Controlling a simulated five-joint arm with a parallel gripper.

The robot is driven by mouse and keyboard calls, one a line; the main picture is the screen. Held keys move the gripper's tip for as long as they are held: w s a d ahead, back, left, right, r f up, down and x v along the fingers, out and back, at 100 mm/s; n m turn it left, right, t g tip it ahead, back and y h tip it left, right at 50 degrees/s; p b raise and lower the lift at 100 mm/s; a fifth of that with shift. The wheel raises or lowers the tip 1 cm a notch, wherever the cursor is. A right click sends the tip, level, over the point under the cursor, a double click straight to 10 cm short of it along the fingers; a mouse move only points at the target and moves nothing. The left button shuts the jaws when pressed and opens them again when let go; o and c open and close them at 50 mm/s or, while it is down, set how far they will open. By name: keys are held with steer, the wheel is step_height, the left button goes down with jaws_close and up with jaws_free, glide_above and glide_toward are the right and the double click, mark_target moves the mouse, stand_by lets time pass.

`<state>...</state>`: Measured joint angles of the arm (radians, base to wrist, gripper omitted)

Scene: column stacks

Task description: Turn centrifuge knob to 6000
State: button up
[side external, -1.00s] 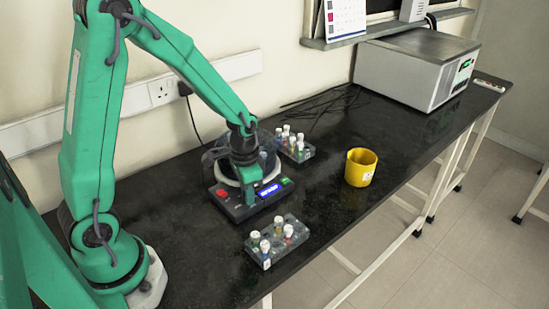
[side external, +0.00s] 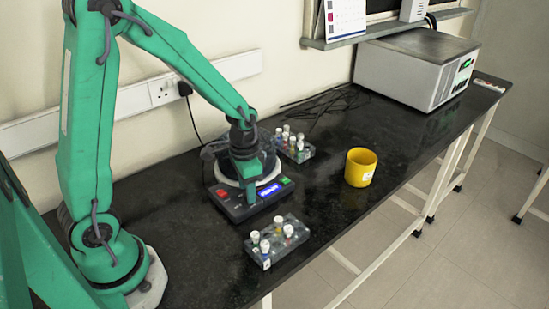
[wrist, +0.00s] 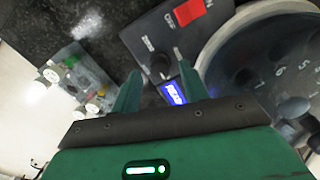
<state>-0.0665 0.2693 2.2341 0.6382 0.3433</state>
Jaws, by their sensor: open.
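The centrifuge (side external: 224,204) is a low dark unit with a round white-rimmed bowl. Its front panel carries a red switch (side external: 222,191), a lit blue display (side external: 269,190) and a green button (side external: 286,181). The display digits are too small to read. In the wrist view a dark knob (wrist: 160,66) sits on the panel near the blue display (wrist: 174,93). My gripper (wrist: 156,62) is open over the panel, with a finger on each side of the knob. I cannot tell whether the fingers touch it. In the side view my gripper (side external: 251,198) hides the knob.
A tube rack (side external: 274,244) with several capped tubes stands close in front of the centrifuge, another (side external: 296,152) behind it. A yellow cup (side external: 361,167) stands to the right. A large grey box machine (side external: 415,68) is at the back.

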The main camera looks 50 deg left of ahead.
steer(key=shift+r, duration=3.15)
steer(key=shift+s+r, duration=0.15)
steer(key=shift+r, duration=0.25)
steer(key=s+d+r+n+t, duration=0.2)
steer(key=s+r+t, duration=0.3)
steer(key=s+r, duration=0.6)
steer(key=shift+s+d+r+n+t, duration=0.15)
steer(key=shift+s+r+n+t, duration=0.2)
steer(key=shift+r+n, duration=0.35)
